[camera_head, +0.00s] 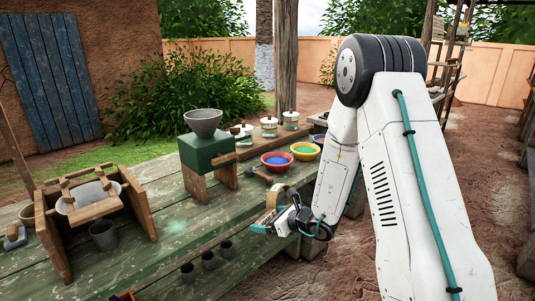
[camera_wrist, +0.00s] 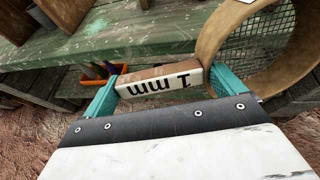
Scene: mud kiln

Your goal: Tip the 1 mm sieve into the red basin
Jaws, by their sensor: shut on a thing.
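My gripper (camera_head: 272,222) is shut on the handle of the 1 mm sieve (camera_head: 271,197), off the front edge of the table. In the wrist view the teal fingers (camera_wrist: 163,86) clasp a handle block whose white label reads "1 mm" upside down. The sieve's round wooden rim and wire mesh (camera_wrist: 256,48) stand to the right, tilted on edge. The mesh shows no clear load. The red basin (camera_head: 278,169) stands on the table beyond the sieve, with blue inside. The gripper and sieve are in front of it, not over it.
A yellow basin (camera_head: 307,156) with green inside stands right of the red one. A green box mill with a grey funnel (camera_head: 203,122) stands left of the basins. Lidded jars (camera_head: 269,126) line the back. Small dark cups (camera_head: 208,260) are at the front.

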